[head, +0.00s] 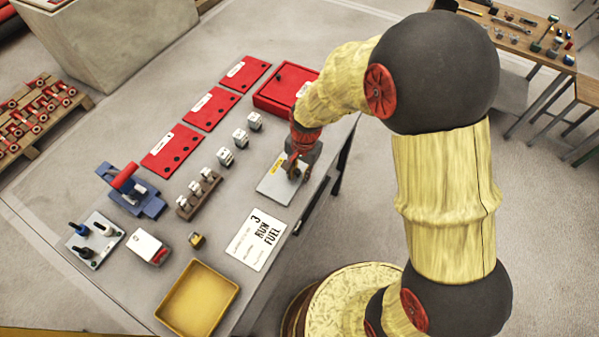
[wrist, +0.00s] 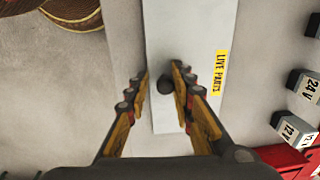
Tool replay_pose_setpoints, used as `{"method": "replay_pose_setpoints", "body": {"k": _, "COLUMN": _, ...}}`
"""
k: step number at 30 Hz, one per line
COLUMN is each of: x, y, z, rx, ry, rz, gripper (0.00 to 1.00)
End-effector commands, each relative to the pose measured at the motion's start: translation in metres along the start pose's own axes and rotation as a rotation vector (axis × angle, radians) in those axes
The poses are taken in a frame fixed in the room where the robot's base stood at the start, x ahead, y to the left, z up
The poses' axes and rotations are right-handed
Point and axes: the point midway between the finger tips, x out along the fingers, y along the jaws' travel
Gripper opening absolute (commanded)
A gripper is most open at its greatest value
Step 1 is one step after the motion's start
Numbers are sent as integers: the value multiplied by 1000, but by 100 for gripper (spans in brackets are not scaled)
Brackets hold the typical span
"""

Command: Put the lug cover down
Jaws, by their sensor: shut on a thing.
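The lug cover (head: 273,190) is a flat pale grey plate with a yellow label near the right side of the grey table. In the wrist view the lug cover (wrist: 190,30) runs up the picture, with a yellow "LIVE PARTS" label and a dark round knob (wrist: 165,85). My gripper (head: 293,172) is over the cover. In the wrist view my gripper (wrist: 162,80) has its two fingers on either side of the knob, shut on it. The cover's underside is hidden, so I cannot tell whether it touches the table.
A yellow tray (head: 197,298) is at the table's near edge. Small grey blocks (head: 240,138) and red plates (head: 172,150) lie to the left. A red case (head: 285,88) is behind. The table's right edge is close.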

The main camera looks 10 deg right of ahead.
Motion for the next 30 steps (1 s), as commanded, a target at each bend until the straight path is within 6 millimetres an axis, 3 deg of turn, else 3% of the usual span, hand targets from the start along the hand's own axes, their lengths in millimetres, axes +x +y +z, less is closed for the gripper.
{"method": "replay_pose_setpoints", "body": {"k": 10, "x": 0, "y": 0, "z": 0, "rx": 0, "ry": 0, "rz": 1, "gripper": 42}}
{"method": "replay_pose_setpoints", "body": {"k": 20, "x": -2, "y": 0, "z": 0, "rx": 0, "ry": 0, "rz": 0, "gripper": 42}}
{"method": "replay_pose_setpoints", "body": {"k": 23, "x": -13, "y": 0, "z": 0, "rx": 0, "ry": 0, "rz": -1, "gripper": 42}}
{"method": "replay_pose_setpoints", "body": {"k": 30, "x": -61, "y": -1, "z": 0, "rx": 0, "ry": 2, "rz": -2, "gripper": 42}}
